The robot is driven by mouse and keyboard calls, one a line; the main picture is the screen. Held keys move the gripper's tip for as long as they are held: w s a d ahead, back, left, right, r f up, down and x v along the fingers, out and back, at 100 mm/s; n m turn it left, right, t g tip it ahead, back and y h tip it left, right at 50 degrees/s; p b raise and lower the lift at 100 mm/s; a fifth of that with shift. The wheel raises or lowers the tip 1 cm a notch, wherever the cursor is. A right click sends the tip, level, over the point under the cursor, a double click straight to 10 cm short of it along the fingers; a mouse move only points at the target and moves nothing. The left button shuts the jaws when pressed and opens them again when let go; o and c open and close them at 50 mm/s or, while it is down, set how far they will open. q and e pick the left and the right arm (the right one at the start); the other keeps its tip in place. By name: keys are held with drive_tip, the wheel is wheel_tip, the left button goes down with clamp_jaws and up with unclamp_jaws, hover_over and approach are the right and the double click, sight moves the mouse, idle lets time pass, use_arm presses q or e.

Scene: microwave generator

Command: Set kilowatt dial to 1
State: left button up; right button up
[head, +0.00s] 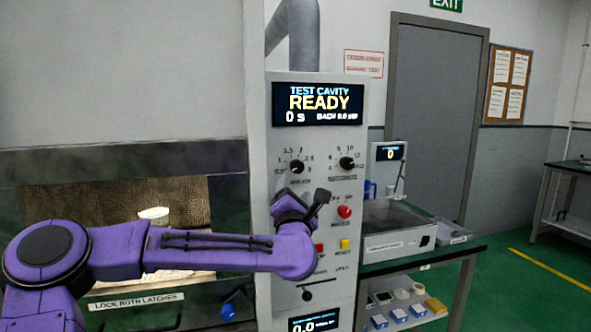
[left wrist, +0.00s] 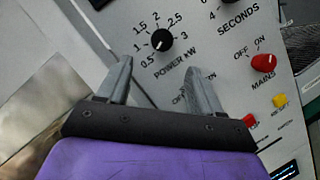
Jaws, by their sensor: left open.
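The kilowatt dial is a round black knob (head: 297,167) on the grey control panel, under the lit display. In the left wrist view this knob (left wrist: 162,41) sits above the words POWER kW, inside a scale from 0.5 to 3. Its pointer is too small to read with certainty. My left gripper (head: 305,197) is in front of the panel, below the dial. In the left wrist view its fingers (left wrist: 158,66) are apart and empty, with the dial just beyond their tips. My right gripper is not in view.
The black seconds dial (head: 347,163) is to the right. A red mains knob (head: 344,211) and a yellow button (head: 345,244) are lower on the panel. The display (head: 318,103) reads READY. A bench with a grey box (head: 400,243) stands at right.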

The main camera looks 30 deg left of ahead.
sight(296, 169)
use_arm(q)
drive_tip(key=p+x, duration=0.4)
drive_tip(key=x, duration=0.5)
drive_tip(key=shift+w+a+r, duration=0.1)
drive_tip(key=shift+w+a, duration=0.1)
drive_tip(key=shift+w, duration=0.15)
drive_tip(key=shift+w+a, duration=0.15)
drive_tip(key=shift+w, duration=0.15)
drive_tip(key=c, duration=1.1)
